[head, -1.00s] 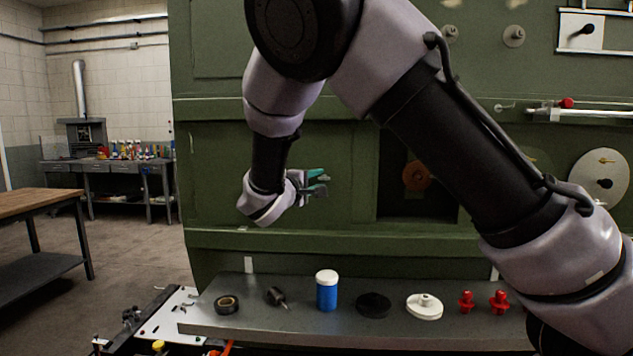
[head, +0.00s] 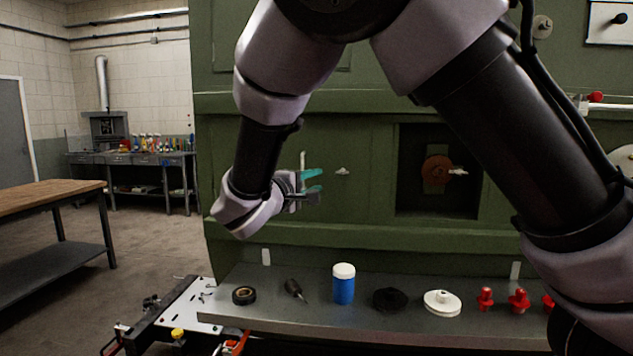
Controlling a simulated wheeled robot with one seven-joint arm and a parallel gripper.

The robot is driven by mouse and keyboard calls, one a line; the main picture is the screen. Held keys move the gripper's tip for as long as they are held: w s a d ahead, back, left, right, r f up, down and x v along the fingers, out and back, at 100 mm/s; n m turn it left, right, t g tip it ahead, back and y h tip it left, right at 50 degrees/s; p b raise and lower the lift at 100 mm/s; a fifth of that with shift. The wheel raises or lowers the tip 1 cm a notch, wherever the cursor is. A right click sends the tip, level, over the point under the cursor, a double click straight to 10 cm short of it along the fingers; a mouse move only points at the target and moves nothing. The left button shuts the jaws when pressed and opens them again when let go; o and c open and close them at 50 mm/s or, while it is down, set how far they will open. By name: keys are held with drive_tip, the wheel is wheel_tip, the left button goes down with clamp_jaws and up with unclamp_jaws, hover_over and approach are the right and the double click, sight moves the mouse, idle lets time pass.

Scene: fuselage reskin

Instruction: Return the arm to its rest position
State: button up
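My arm reaches across the upper part of the head view, bent at the elbow, with its wrist hanging to the left of centre. My gripper (head: 312,187) points right, in front of the green fuselage panel (head: 350,215). Its two fingers, with teal on the upper one, stand apart, and nothing shows between them. A small pale fitting (head: 342,171) on the panel is a little right of the fingertips. Whether the gripper touches the panel cannot be told.
Below is a grey shelf (head: 270,313) with a black tape roll (head: 244,295), a blue bottle (head: 343,285), a black disc (head: 389,300), a white disc (head: 442,303) and red fittings (head: 519,300). A wooden-topped table (head: 45,196) stands left. Open floor lies between it and the panel.

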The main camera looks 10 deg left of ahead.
drive_tip(key=s+d+f+m+g+y, duration=0.1)
drive_tip(key=d+m+g, duration=0.45)
drive_tip(key=d, duration=0.85)
drive_tip(key=s+d+f+m+g, duration=0.2)
drive_tip(key=d+m+g, duration=0.35)
drive_tip(key=d, duration=0.75)
drive_tip(key=s+d+r+m+t+y, duration=0.1)
drive_tip(key=s+d+r+m+y, duration=0.2)
drive_tip(key=s, duration=0.4)
drive_tip(key=s+d+r+m+y, duration=0.3)
drive_tip(key=s+r+y, duration=0.2)
drive_tip(key=s+r, duration=0.2)
drive_tip(key=shift+d+t, duration=0.25)
drive_tip(key=shift+t, duration=0.15)
drive_tip(key=shift+r, duration=0.1)
